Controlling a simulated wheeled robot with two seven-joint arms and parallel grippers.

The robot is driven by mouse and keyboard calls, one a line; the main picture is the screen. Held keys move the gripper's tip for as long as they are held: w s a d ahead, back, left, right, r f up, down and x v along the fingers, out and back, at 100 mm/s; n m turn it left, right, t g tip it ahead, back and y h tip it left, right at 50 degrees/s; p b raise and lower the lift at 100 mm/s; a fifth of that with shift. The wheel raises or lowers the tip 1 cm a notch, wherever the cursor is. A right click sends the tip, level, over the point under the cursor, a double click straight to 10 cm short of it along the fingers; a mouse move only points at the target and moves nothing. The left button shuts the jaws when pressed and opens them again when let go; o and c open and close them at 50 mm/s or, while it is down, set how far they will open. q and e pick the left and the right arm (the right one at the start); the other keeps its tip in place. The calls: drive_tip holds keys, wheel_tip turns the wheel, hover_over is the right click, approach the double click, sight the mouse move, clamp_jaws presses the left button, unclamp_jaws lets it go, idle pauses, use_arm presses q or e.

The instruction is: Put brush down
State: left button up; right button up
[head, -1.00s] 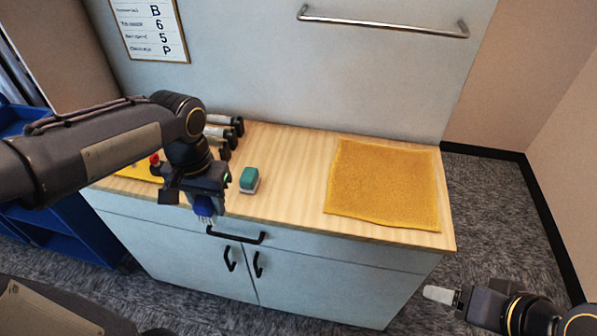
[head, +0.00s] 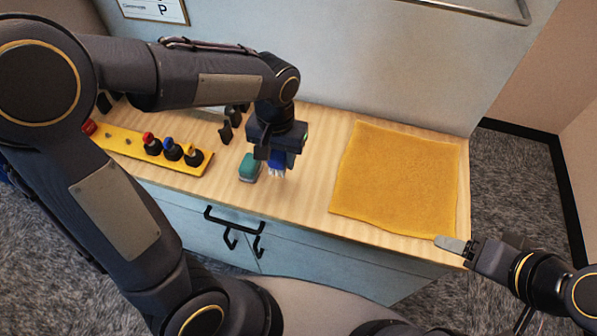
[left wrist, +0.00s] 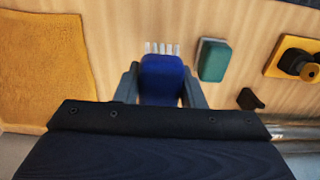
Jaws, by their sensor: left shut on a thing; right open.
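My left gripper (head: 277,150) is shut on a blue brush (head: 276,158) with pale bristles. In the head view it is over the wooden counter, between the green sponge and the yellow cloth. In the left wrist view the brush (left wrist: 162,78) sits between the fingers, bristles showing beyond the tips. Whether it touches the counter I cannot tell. My right gripper (head: 455,245) is at the right, by the counter's front corner, open; its finger gap is hard to make out.
A green sponge (head: 249,168) lies just left of the brush. A yellow cloth (head: 398,180) covers the counter's right part. A yellow rack (head: 130,146) with several knobbed pieces is at the left. Dark-ended rollers stand behind the arm. Bare wood (head: 315,165) shows between brush and cloth.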

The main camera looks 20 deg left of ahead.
use_arm(q)
hover_over(298, 186)
wheel_tip(298, 186, down, 5)
drive_tip(key=shift+f, duration=1.55)
drive_tip(key=shift+f, duration=0.2)
drive_tip(key=o, duration=1)
drive_tip(key=shift+c, duration=0.2)
drive_tip(key=shift+r, duration=0.1)
